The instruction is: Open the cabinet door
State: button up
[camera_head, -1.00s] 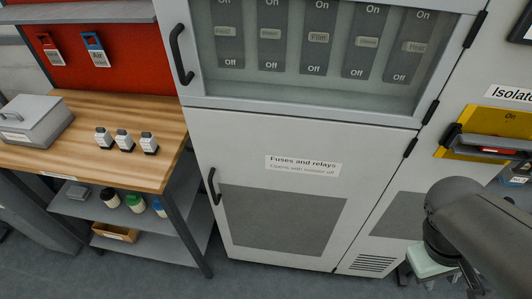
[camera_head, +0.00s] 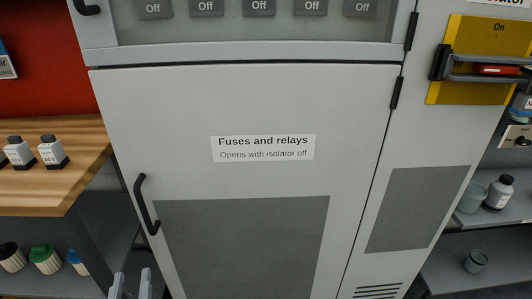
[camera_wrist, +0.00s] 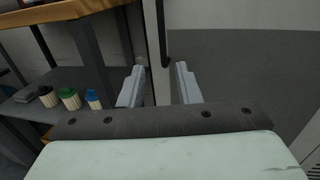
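The grey lower cabinet door (camera_head: 250,105), labelled "Fuses and relays / Opens with isolator off", is shut. Its black vertical handle (camera_head: 145,205) is on the left edge; hinges are on the right. The fingertips of my gripper (camera_head: 131,280) show at the bottom of the head view, below and slightly left of the handle. In the wrist view my gripper (camera_wrist: 160,80) is open, fingers apart with nothing between the tips. The dark handle (camera_wrist: 166,35) shows beyond the fingers, beside the cabinet's left edge. The yellow isolator plate (camera_head: 480,35) reads "On", with a grey bar across it.
A wooden workbench (camera_head: 50,180) with small labelled bottles stands left of the cabinet, and jars (camera_head: 45,258) sit on its lower shelf. Above the door is a switch panel (camera_head: 260,28) with "Off" labels. Shelves (camera_head: 490,255) with glassware are at right.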

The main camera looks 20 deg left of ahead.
aim_at(144, 216)
jog(key=b+x, duration=0.2)
jog(key=x, duration=1.5)
jog(key=shift+w+d, duration=0.1)
jog(key=shift+d, duration=0.05)
grip_shut()
